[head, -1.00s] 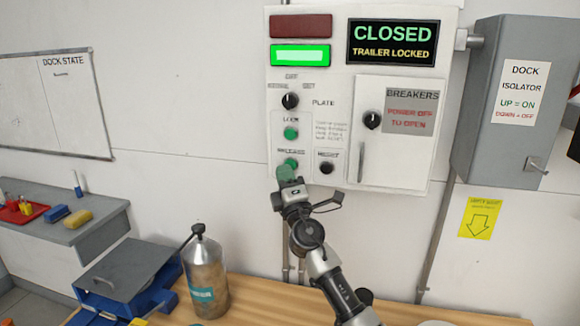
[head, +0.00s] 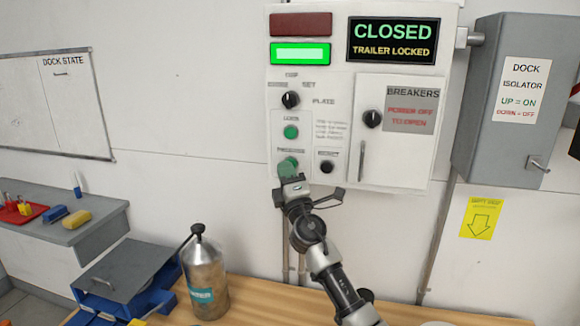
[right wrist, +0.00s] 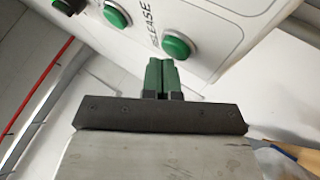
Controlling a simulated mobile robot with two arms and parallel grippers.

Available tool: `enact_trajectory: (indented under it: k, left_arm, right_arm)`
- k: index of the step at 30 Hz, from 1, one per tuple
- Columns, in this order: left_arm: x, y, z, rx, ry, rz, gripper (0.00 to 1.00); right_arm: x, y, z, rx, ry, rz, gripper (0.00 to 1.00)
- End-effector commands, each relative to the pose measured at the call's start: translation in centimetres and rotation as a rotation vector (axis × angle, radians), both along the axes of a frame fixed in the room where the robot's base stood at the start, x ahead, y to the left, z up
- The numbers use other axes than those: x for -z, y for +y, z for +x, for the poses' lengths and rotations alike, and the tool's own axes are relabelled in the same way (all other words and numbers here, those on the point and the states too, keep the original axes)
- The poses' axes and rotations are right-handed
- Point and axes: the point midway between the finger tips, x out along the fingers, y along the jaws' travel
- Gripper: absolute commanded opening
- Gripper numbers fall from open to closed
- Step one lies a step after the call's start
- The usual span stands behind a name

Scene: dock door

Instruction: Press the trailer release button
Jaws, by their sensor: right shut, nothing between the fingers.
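The trailer release button (right wrist: 177,46) is a round green button beside the printed word RELEASE in the right wrist view. In the head view it sits low on the white control panel (head: 345,180), largely covered by my fingertips. My right gripper (head: 288,169) is shut and empty, its green fingers pointing up at the button. In the right wrist view the shut fingertips (right wrist: 160,62) are just beside and below the button; I cannot tell whether they touch it. The display (head: 393,41) reads CLOSED, TRAILER LOCKED. My left gripper is out of view.
The green lock button (head: 291,132) and a black selector knob (head: 290,100) are above, and a black reset button (head: 327,166) is to the right. The breaker door (head: 385,160) and grey isolator box (head: 505,110) are further right. A metal bottle (head: 205,275) stands on the bench below.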

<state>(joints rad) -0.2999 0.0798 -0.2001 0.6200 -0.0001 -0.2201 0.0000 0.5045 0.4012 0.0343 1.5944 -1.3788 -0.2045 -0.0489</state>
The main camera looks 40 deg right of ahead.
Motion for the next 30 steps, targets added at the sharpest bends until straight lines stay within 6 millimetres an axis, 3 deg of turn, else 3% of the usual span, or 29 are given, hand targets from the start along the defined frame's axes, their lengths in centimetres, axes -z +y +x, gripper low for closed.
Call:
enact_trajectory:
  k: [22, 30]
  left_arm:
    - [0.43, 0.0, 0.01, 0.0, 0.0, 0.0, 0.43]
    - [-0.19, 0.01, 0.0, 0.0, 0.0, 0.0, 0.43]
  right_arm:
    - [0.02, -0.47, 0.35, 0.001, 0.001, 0.001, 0.0]
    - [-0.05, 0.34, -0.3, -0.001, 0.001, 0.0, 0.0]
